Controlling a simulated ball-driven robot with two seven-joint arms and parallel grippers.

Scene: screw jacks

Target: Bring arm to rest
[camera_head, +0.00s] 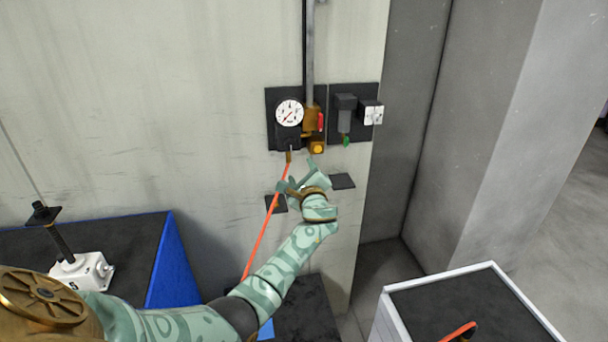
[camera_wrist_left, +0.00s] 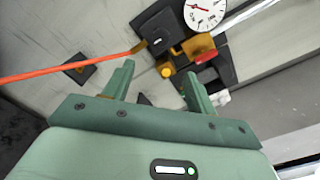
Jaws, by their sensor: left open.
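My left arm reaches from the lower left toward the wall. My left gripper (camera_head: 300,176) is open and empty, just below the wall-mounted gauge unit. In the left wrist view the two fingers of my left gripper (camera_wrist_left: 158,88) stand apart with nothing between them. The round white gauge (camera_head: 289,113) sits on a black plate, beside a brass fitting with a red handle (camera_head: 320,121) and a yellow knob (camera_head: 317,148). The gauge (camera_wrist_left: 205,12) and yellow knob (camera_wrist_left: 166,72) also show beyond the fingers in the left wrist view. My right gripper is not in view.
An orange hose (camera_head: 262,235) hangs from the fitting beside my left gripper. A white screw jack (camera_head: 84,271) stands on a dark, blue-sided table (camera_head: 130,236) at left. A white-rimmed dark-topped box (camera_head: 440,290) stands at lower right. A dark regulator (camera_head: 345,113) is right of the gauge.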

